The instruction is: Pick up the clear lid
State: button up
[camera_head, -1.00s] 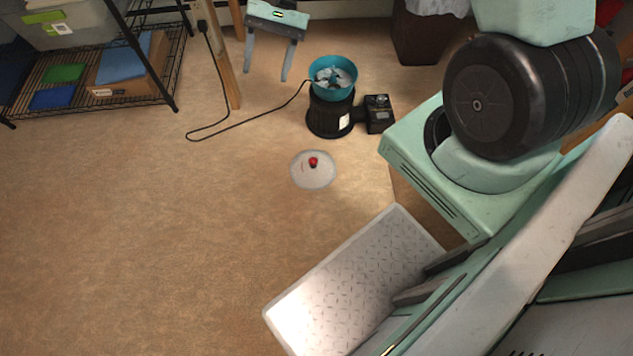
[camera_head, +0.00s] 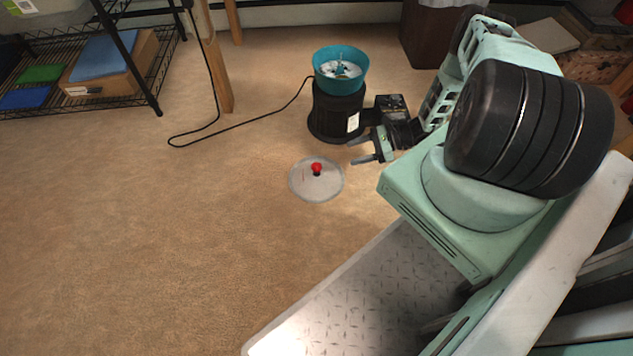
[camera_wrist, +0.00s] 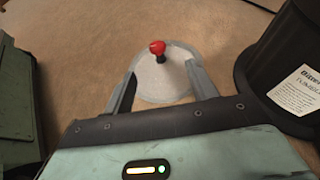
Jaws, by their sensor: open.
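The clear lid (camera_head: 302,184) is a round transparent disc with a red knob (camera_head: 317,168) on top. It lies flat on the tan floor in front of the black tumbler. My gripper (camera_head: 357,151) is open and empty, to the right of the lid in the head view. In the wrist view the lid (camera_wrist: 160,88) shows ahead of my gripper (camera_wrist: 156,75), between and beyond its two fingers. The red knob (camera_wrist: 157,47) stands upright near the lid's middle. The fingers overlap the lid's edges in that view; I cannot tell any contact.
A black tumbler base (camera_head: 330,115) with a teal bowl (camera_head: 341,84) stands behind the lid, close to my gripper. In the wrist view the black base (camera_wrist: 290,75) is at the right. A black cord (camera_head: 240,127) runs left across the floor. A wire shelf (camera_head: 120,100) stands at upper left. The left floor is clear.

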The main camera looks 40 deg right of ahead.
aim_at(315, 168)
jog(key=b+x, duration=0.4)
jog(key=x, duration=0.7)
jog(key=a+f+b, duration=0.1)
jog(key=w+a+f+b, duration=0.1)
jog(key=a+b, duration=0.1)
jog(key=shift+w+a+f, duration=0.15)
jog(key=shift+w+f, duration=0.05)
jog(key=shift+f, duration=0.1)
jog(key=shift+w+a, duration=0.35)
jog(key=shift+a, duration=0.1)
grip_shut()
